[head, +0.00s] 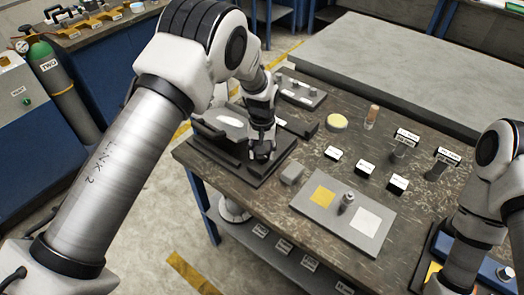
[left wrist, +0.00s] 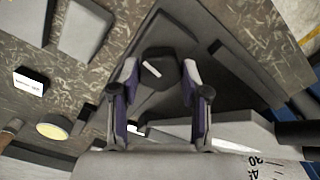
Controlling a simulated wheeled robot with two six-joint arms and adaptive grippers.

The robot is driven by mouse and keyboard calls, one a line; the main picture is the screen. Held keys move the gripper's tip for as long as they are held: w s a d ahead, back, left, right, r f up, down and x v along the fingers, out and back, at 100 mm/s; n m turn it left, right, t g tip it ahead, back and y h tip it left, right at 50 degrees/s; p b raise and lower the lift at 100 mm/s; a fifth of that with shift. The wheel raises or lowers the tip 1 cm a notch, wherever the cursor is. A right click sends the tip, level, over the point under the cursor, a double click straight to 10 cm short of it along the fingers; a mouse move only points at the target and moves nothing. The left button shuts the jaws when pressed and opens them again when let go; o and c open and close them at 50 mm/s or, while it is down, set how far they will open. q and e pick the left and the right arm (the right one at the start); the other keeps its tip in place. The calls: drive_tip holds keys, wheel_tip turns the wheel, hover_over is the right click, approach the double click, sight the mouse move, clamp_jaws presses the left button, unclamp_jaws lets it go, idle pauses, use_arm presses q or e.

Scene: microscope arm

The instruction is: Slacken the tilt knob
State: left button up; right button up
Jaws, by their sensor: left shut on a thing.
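My left gripper (head: 262,152) reaches down over the dark base of the microscope arm (head: 200,148) at the table's left corner. In the left wrist view, its two purple-sided fingers stand on either side of a dark, rounded knob (left wrist: 158,66) with a small white mark, and it is shut on this knob. I take it for the tilt knob. In the head view the knob is mostly hidden by the gripper. A pale arm part (head: 232,118) lies behind the gripper. My right arm shows at the right edge, but its gripper is out of view.
A grey tray (head: 305,203) with a yellow square, a white square and a small metal cylinder lies to the right. Several small labelled black blocks (head: 365,167), a yellow round dish (head: 337,122) and a brown-topped bottle (head: 371,117) stand beyond it.

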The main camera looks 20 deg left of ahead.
use_arm(q)
drive_tip(key=shift+s+f, duration=0.2)
idle(0.3)
drive_tip(key=o, duration=1.1)
drive_tip(key=shift+o, duration=0.2)
drive_tip(key=shift+w+r, duration=0.1)
drive_tip(key=shift+w, duration=0.05)
drive_tip(key=shift+r, duration=0.3)
wheel_tip(320, 180, up, 11)
drive_tip(key=shift+r, duration=0.15)
